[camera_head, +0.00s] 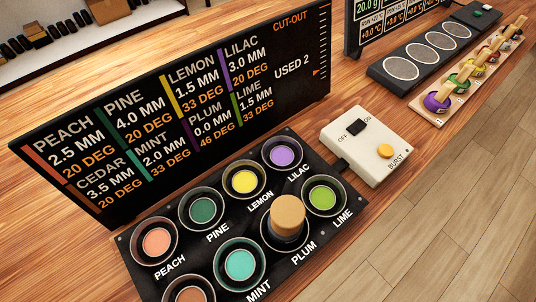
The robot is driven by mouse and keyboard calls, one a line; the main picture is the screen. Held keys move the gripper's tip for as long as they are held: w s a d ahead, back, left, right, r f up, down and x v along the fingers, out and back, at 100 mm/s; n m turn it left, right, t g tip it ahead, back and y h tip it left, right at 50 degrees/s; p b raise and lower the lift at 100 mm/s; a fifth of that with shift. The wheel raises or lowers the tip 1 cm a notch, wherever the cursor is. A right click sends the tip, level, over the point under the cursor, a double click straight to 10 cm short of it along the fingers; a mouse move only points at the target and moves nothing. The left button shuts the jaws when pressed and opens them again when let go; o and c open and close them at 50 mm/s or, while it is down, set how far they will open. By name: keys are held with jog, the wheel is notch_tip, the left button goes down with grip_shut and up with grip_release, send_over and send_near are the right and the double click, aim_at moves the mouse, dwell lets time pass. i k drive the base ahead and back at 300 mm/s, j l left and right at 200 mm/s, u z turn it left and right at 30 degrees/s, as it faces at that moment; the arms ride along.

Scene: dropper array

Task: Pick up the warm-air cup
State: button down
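The only thing that looks like the warm-air cup (287,215) is a dark-based piece with a rounded tan wooden knob. It stands upright over the plum well of the black well panel (222,213), between mint and lime, and hides that well's colour. The wells for peach (158,242), pine (203,212), lemon (245,182), lilac (282,155), lime (322,197) and mint (240,265) are uncovered. The cedar well (190,295) is cut by the lower edge. My gripper is not in view.
A black display board (190,105) stands behind the panel; plum reads 0.0 MM, 46 DEG. A white switch box (366,145) with a yellow BURST button sits to the right. Colourful ringed handles (437,102) and a disc plate (401,68) stand farther right. The wooden floor is clear.

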aim_at(286, 222)
jog(key=u, duration=0.55)
jog(key=k+l+u, duration=0.15)
jog(key=k+u, duration=0.2)
jog(key=k+l+u, duration=0.1)
jog(key=k+u, duration=0.15)
jog(key=u, duration=0.15)
